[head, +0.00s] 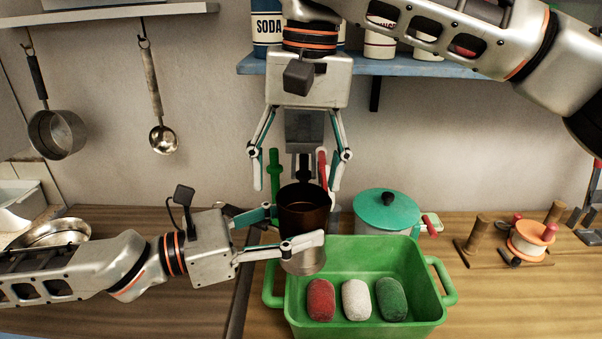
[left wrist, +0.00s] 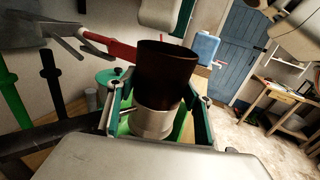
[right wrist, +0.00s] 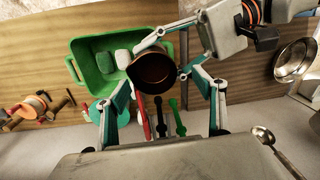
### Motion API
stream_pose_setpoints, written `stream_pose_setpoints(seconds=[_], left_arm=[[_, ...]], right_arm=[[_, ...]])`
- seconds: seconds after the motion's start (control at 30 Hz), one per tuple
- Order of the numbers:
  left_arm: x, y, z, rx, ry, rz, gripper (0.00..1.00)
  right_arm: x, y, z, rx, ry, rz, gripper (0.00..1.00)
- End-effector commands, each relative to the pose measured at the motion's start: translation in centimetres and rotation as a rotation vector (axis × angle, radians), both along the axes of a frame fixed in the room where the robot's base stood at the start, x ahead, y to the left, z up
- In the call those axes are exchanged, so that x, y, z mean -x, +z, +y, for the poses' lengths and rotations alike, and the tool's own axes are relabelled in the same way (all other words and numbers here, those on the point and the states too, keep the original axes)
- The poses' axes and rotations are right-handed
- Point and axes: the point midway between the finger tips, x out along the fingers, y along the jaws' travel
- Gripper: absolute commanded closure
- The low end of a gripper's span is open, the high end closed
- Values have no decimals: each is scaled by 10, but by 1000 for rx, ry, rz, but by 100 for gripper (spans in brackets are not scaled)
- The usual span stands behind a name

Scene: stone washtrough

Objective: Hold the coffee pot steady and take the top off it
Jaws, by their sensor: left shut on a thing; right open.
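The coffee pot has a dark brown upper part (head: 302,215), open at its rim, on a silvery metal base (head: 305,263). The brown part (left wrist: 166,75) and base (left wrist: 152,121) also show in the left wrist view. My left gripper (head: 297,229) is shut on the pot from the left, its fingers on either side. The pot looks upright. My right gripper (head: 297,184) points down just above the pot, open and empty, with its fingers spread wider than the rim. The right wrist view looks into the dark round mouth (right wrist: 152,72).
A green tub (head: 420,300) with red, white and green lumps is beside the pot; whether the pot touches it is unclear. A teal-lidded pot (head: 388,210) and upright green and red utensils stand behind. A blue shelf (head: 420,68) with tins hangs above.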

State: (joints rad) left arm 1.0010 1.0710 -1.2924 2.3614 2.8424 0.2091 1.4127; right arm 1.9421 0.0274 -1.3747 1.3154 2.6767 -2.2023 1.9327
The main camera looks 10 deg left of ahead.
Motion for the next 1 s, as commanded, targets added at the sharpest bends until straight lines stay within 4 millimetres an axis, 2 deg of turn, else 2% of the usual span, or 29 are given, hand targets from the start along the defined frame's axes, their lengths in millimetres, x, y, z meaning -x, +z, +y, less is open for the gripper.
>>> stream_pose_setpoints(seconds=[0.27, 0.37, 0.73, 1.0], left_arm=[[0, 1, 0, 1, -1, -3, 100], [0, 1, 0, 1, -1, -3, 100], [0, 1, 0, 1, -1, -3, 100], [0, 1, 0, 1, -1, -3, 100]], right_arm=[[0, -5, -5, 95, -105, -4, 31], [0, -14, -6, 99, -108, -1, 31], [0, -67, -6, 96, -105, -1, 31], [0, -82, -6, 94, -106, -4, 31]])
